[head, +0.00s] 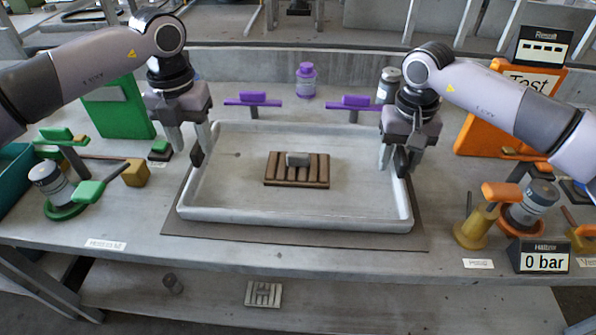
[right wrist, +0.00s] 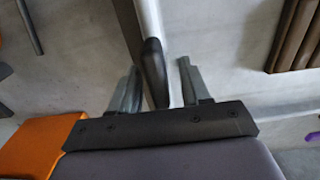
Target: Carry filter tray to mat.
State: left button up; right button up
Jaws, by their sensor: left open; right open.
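The filter tray (head: 230,205), a wide shallow pale grey tray, lies flat on a thin brown mat (head: 300,240) in the middle of the bench. My left gripper (head: 190,140) is open at the tray's left rim, by a dark grip there. My right gripper (head: 400,158) is open at the right rim. In the right wrist view, the tray's rim (right wrist: 145,20) and a black grip (right wrist: 153,70) on it lie between the spread fingers of the right gripper (right wrist: 157,88). I cannot tell whether either gripper touches the tray.
Behind stand purple-handled fittings (head: 253,100) and a purple-capped bottle (head: 306,80). Valves with a 0 bar display (head: 543,259) crowd the right; green-handled parts (head: 65,140) crowd the left.

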pick_arm(q)
notch_tip(320, 180, up, 7)
pick_arm(e)
jog(key=shift+r, duration=0.15)
pick_arm(q)
jog(key=shift+r, duration=0.2)
pick_arm(e)
notch_tip(320, 180, up, 12)
jog(key=shift+f, duration=0.1)
dwell(0.5)
